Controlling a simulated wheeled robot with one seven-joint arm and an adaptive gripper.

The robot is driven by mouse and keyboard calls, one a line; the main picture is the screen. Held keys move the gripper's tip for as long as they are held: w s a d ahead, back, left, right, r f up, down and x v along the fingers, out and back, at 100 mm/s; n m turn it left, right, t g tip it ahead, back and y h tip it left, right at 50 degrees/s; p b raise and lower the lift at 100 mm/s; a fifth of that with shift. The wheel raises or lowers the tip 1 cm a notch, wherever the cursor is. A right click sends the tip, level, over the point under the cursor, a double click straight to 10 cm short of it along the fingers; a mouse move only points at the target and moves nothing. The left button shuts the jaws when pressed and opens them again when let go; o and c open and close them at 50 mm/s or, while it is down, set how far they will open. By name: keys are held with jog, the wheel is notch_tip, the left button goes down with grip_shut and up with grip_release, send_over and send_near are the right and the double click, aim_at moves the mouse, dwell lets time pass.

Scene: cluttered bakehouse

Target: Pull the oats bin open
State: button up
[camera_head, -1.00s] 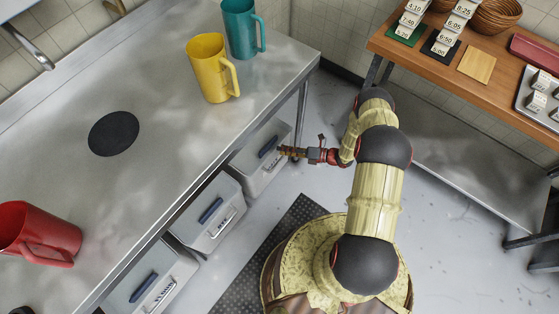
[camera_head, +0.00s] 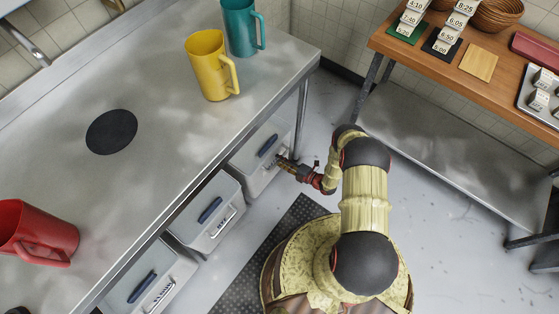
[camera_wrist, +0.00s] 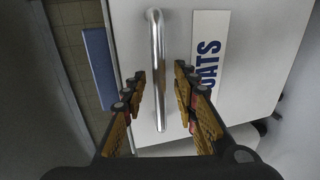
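The oats bin (camera_head: 252,178) is the white bin under the far end of the steel table, with a blue handle on its top. In the wrist view its front (camera_wrist: 265,60) carries a label (camera_wrist: 207,60) partly reading "OATS". A silver bar handle (camera_wrist: 156,50) stands beside the label. My gripper (camera_wrist: 158,80) is open, with one finger on each side of the bar; no finger is seen pressing on it. In the head view my gripper (camera_head: 283,162) is at the bin's front, and its fingertips are small there.
Two similar bins, a middle one (camera_head: 207,215) and a nearer one (camera_head: 150,283), stand under the steel table (camera_head: 150,180). The table edge and leg (camera_head: 302,105) are close to the oats bin. The floor (camera_head: 310,200) in front is mostly clear.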

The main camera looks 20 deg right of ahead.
jog(key=shift+w+a+f, duration=0.15)
jog(key=shift+w+a, duration=0.2)
jog(key=shift+w, duration=0.15)
jog(key=c, duration=0.3)
jog(key=c, duration=0.4)
grip_shut()
